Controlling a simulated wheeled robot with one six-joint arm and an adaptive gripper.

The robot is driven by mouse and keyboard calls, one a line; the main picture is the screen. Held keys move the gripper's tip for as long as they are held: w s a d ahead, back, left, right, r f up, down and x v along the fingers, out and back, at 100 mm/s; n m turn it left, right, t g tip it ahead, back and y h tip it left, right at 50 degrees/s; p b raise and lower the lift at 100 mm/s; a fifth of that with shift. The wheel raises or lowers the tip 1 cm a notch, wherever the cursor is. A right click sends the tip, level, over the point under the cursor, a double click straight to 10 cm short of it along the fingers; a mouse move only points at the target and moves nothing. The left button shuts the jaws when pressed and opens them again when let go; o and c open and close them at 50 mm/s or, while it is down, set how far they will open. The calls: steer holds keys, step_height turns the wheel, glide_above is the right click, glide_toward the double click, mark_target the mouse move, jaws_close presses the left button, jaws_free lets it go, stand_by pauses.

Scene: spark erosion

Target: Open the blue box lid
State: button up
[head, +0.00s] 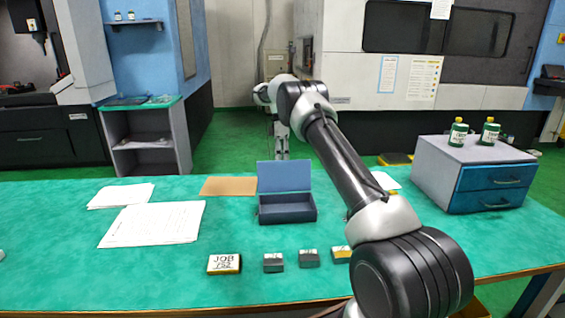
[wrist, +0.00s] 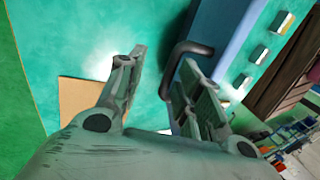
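The blue box (head: 287,212) sits on the green table with its lid (head: 284,175) standing upright at the back edge, so the dark inside shows. My gripper (head: 282,152) is behind the lid, partly hidden by it. In the wrist view the two fingers of my gripper (wrist: 163,88) are apart. The lid's blue outer face (wrist: 212,28) lies at the right there, with a dark handle (wrist: 186,50) on it. The handle reaches into the gap between the fingers, near the right finger. Whether it touches that finger I cannot tell.
A block marked JOB (head: 224,264) and several small blocks (head: 309,258) lie in front of the box. Papers (head: 153,223) and a brown sheet (head: 228,186) lie to the left. A drawer unit (head: 465,175) with two bottles stands at the right.

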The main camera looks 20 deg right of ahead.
step_height(320, 180, up, 8)
steer(key=shift+r, duration=0.25)
steer(key=shift+s+d, duration=0.15)
stand_by(0.3)
